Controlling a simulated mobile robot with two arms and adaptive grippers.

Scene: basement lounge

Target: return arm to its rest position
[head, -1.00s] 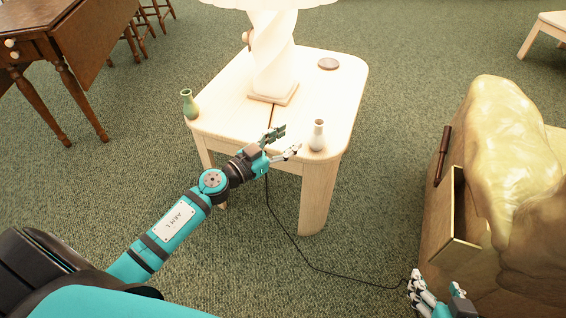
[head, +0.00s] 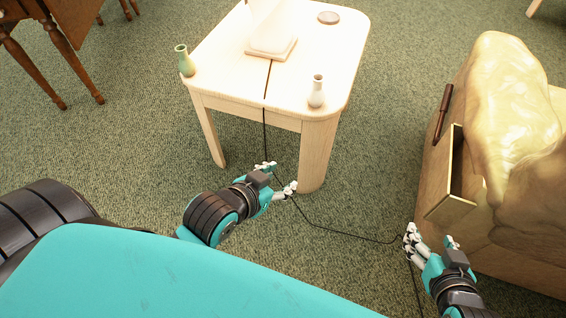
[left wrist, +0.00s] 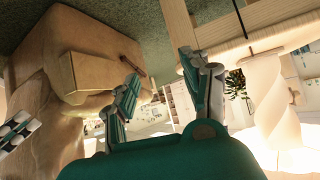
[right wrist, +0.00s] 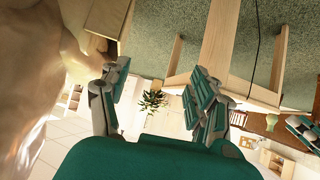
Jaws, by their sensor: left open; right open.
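My left gripper (head: 278,179) is open and empty in the head view, in front of the pale side table (head: 222,68) and below its top, apart from it. Its spread fingers also show in the left wrist view (left wrist: 158,85). My right gripper (head: 431,238) is open and empty at the lower right of the head view, beside the open drawer (head: 452,206). Its fingers show apart in the right wrist view (right wrist: 158,95), and nothing is between them.
A black cord (head: 340,232) runs down to the floor.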

